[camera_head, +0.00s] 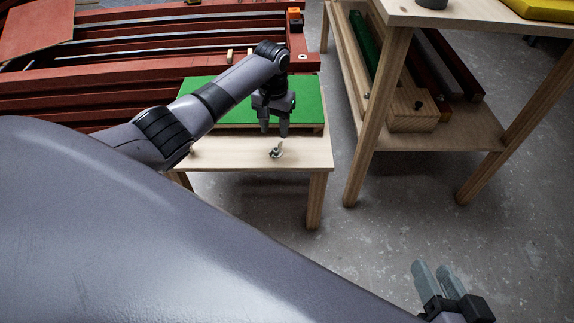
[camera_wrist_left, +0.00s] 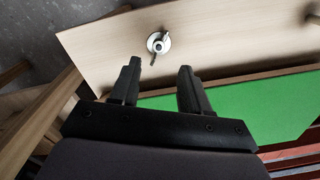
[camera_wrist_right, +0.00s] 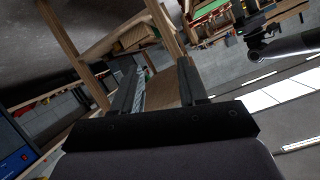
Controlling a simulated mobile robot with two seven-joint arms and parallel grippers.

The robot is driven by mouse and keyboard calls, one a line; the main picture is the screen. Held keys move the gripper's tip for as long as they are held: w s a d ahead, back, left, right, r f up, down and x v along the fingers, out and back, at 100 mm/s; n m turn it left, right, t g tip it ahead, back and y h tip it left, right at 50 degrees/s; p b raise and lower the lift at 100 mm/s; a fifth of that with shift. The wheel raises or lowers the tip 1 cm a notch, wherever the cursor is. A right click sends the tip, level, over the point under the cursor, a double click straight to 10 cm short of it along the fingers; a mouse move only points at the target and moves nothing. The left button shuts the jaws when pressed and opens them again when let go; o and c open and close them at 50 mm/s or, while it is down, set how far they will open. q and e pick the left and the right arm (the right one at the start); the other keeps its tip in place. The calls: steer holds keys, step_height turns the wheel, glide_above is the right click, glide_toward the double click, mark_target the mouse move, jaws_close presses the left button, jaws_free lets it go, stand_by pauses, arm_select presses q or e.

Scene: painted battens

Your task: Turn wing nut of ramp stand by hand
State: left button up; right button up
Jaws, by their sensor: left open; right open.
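The wing nut (camera_head: 277,150) stands on the pale wooden top of a small low stand (camera_head: 235,152) with a green panel (camera_head: 230,112). It also shows in the left wrist view as a small metal fitting on a round washer (camera_wrist_left: 158,43). My left gripper (camera_head: 275,128) is open and empty, pointing down over the stand, just behind the wing nut in the head view. In the left wrist view, the wing nut lies beyond the left gripper's fingertips (camera_wrist_left: 158,72), apart from them. My right gripper (camera_head: 430,280) is open and empty, away from the stand at the lower right.
A wooden table (camera_head: 455,14) with a lower shelf stands right of the stand; a wooden block (camera_head: 412,112) and several painted battens lie on the shelf. Red battens (camera_head: 60,100) fill the left behind my arm. Grey floor (camera_head: 400,220) is clear in front.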

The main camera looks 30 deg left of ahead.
mark_target(276, 149)
arm_select(q)
step_height(276, 149, down, 6)
steer(key=b, duration=0.3)
steer(key=shift+r+b, duration=0.15)
steer(key=shift+b, duration=0.15)
steer(key=shift+f+b, duration=0.3)
steer(key=shift+f, duration=0.3)
arm_select(e)
steer(key=shift+s+d+f+n+t, duration=0.15)
steer(key=shift+s+d+n+t, duration=0.15)
steer(key=shift+d, duration=0.2)
steer(key=shift+s+d+f+n+t, duration=0.1)
steer(key=shift+s+d+t, duration=0.1)
steer(key=shift+d+t, duration=0.25)
arm_select(q)
steer(key=shift+c, duration=0.3)
jaws_close()
arm_select(e)
steer(key=shift+r, duration=0.1)
